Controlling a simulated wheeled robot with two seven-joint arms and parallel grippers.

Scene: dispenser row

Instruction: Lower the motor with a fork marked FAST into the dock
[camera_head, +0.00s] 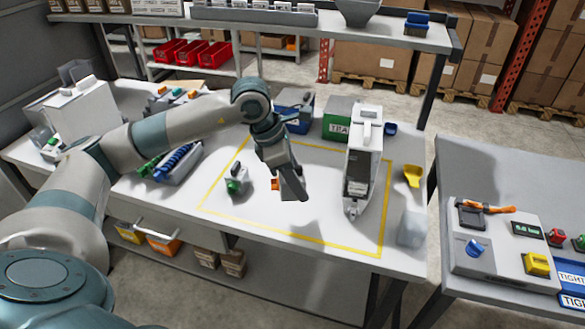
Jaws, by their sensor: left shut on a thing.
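My left gripper (292,186) is over the middle of the white table, inside the yellow taped outline. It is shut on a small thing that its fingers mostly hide. A bit of orange (275,184) shows at the left side of the fingers; I cannot tell whether it belongs to the held thing. A small motor-like unit with a green end (235,184) stands on the table left of the gripper. A tall white dispenser (364,155) stands right of the gripper, apart from it. I cannot make out the FAST mark or the dock. My right gripper is out of view.
A green bin (338,120) and a blue bin (294,110) stand behind the gripper. A grey tray with blue and green parts (172,162) lies left. A yellow scoop (412,175) and a clear cup (411,228) are near the right edge. The front middle of the outline is clear.

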